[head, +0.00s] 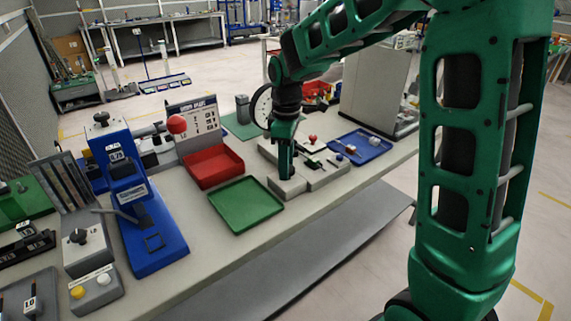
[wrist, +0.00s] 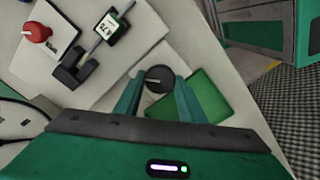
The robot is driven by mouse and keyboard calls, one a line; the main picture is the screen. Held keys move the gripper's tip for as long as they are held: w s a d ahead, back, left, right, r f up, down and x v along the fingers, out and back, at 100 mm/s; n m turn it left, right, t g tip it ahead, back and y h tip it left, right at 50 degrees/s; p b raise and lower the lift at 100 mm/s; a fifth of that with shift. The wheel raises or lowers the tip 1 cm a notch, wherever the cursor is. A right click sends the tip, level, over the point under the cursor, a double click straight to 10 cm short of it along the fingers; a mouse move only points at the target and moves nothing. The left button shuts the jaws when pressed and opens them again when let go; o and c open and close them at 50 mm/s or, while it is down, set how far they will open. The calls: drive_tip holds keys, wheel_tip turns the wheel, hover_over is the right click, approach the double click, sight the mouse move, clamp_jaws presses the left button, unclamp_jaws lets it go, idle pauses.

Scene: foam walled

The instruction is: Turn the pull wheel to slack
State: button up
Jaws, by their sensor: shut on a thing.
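The pull wheel (wrist: 160,79) shows in the wrist view as a small dark round knob with a light line on its face. It sits between the fingertips of my gripper (wrist: 158,90), which is shut on it. In the head view my gripper (head: 287,172) points straight down over a pale grey block (head: 288,187) at the bench's front, and the wheel is hidden behind the fingers. In the wrist view a small display tag (wrist: 109,27) on a rod stands by a black bracket (wrist: 78,65). Its digits are too blurred to read surely.
A red knob (wrist: 37,32) stands on a pale plate near the bracket. A green tray (head: 246,204) and a red tray (head: 213,167) lie left of my gripper. A blue tray (head: 360,148) lies to its right. A blue press (head: 140,195) stands farther left.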

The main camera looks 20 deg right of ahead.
drive_tip(key=n, duration=0.5)
drive_tip(key=shift+w+d+r, duration=0.1)
drive_tip(key=shift+w+d, duration=0.1)
drive_tip(key=shift+n, duration=2.4)
drive_tip(key=shift+a, duration=0.1)
drive_tip(key=o, duration=1)
drive_tip(key=shift+o, duration=0.2)
wheel_tip(320, 180, up, 11)
drive_tip(key=shift+f, duration=0.2)
